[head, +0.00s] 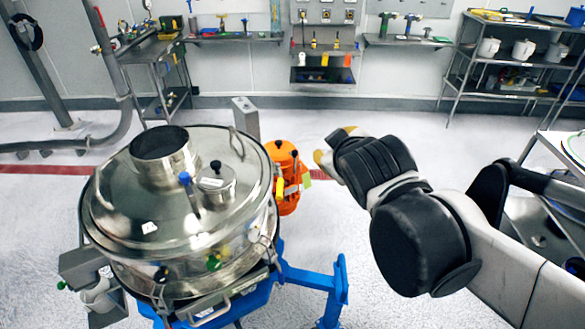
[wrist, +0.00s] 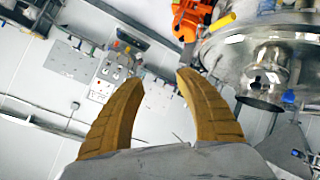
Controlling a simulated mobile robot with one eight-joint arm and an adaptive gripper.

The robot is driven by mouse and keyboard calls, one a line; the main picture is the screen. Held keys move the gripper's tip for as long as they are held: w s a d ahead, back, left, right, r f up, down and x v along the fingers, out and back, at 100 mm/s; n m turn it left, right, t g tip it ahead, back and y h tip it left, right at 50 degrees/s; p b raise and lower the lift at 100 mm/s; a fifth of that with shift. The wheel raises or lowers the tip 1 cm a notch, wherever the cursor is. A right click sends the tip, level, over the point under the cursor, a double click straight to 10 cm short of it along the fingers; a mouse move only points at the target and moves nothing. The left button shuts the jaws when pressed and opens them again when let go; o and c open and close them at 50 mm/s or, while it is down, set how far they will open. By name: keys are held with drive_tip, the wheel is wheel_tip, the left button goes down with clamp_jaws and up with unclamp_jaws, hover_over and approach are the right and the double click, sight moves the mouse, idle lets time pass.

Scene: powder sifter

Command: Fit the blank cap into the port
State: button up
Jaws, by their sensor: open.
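The steel powder sifter (head: 110,215) stands at the left in the head view, and part of it shows at the upper right of the wrist view (wrist: 225,50). Its lid carries a wide, dark-mouthed collar (head: 165,165), also visible in the wrist view (wrist: 262,80). A small steel cap with a black knob (head: 216,183) sits on the lid beside a blue-handled part (head: 187,185); I cannot tell whether it is the blank cap or whether it covers a port. My gripper (head: 334,146) is open and empty, right of the sifter and apart from it. Its yellow fingers spread in the wrist view (wrist: 160,82).
An orange unit (head: 287,180) stands between the sifter and my gripper. A blue frame (head: 310,280) supports the sifter and juts right. A grey post (head: 245,118) rises behind it. Tool shelves (head: 235,37) line the back wall; a rack (head: 500,90) stands at the right.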

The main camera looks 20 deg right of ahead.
drive_tip(key=s+a+f+m+g+y, duration=0.3)
drive_tip(key=s+a+f, duration=0.3)
drive_tip(key=s+f, duration=0.2)
drive_tip(key=s+m+g, duration=0.1)
drive_tip(key=s, duration=0.1)
drive_tip(key=shift+s+a+f+m+g, duration=0.3)
drive_tip(key=shift+s+f+m+g, duration=0.1)
wheel_tip(320, 180, down, 11)
drive_tip(key=b, duration=1)
drive_tip(key=shift+r+b, duration=0.15)
drive_tip(key=shift+b, duration=0.25)
drive_tip(key=shift+o, duration=0.4)
